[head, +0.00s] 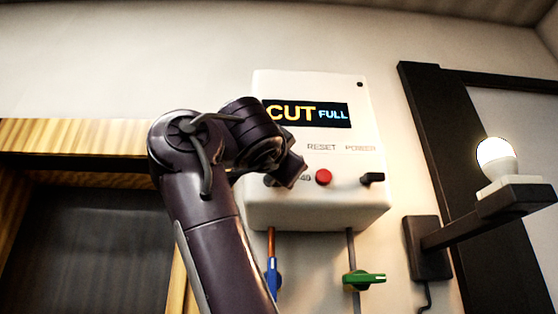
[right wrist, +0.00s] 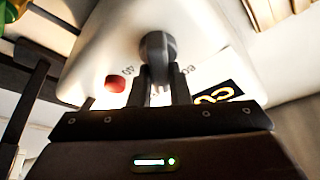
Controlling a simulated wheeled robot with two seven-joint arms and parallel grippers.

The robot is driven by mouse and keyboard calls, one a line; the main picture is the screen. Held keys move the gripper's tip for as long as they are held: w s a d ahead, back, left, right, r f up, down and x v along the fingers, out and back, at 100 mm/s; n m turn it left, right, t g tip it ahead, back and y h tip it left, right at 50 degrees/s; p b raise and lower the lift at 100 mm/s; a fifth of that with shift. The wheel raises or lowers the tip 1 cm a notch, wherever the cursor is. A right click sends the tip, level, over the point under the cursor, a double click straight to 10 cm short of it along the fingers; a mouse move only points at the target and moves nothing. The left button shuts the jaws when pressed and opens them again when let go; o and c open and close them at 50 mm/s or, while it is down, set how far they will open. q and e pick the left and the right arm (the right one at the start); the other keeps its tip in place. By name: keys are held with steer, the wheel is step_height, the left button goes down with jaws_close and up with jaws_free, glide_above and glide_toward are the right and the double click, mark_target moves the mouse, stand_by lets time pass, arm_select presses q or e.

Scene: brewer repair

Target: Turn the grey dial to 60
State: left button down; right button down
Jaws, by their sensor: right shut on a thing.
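The grey dial (right wrist: 158,50) is on the white brewer box (head: 330,205). In the right wrist view my right gripper (right wrist: 160,85) is shut on the dial, one finger on each side. Small markings that look like 40 (right wrist: 127,72) and 60 (right wrist: 186,70) show either side of it. Which number the dial points at I cannot tell. In the head view my right arm and wrist cover most of the dial and the markings around it. My left gripper is not in view.
The box has a display (head: 308,113) reading CUT FULL, a red button (head: 323,177) and a black power switch (head: 372,178). Below hang a blue-handled valve (head: 272,280) and a green-handled valve (head: 364,279). A bulb (head: 497,158) on a black bracket stands at right.

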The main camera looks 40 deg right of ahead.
steer(key=shift+m+g, duration=0.3)
steer(key=shift+m, duration=0.4)
steer(key=c, duration=1.4)
jaws_free()
steer(key=shift+o, duration=0.2)
steer(key=shift+f, duration=0.1)
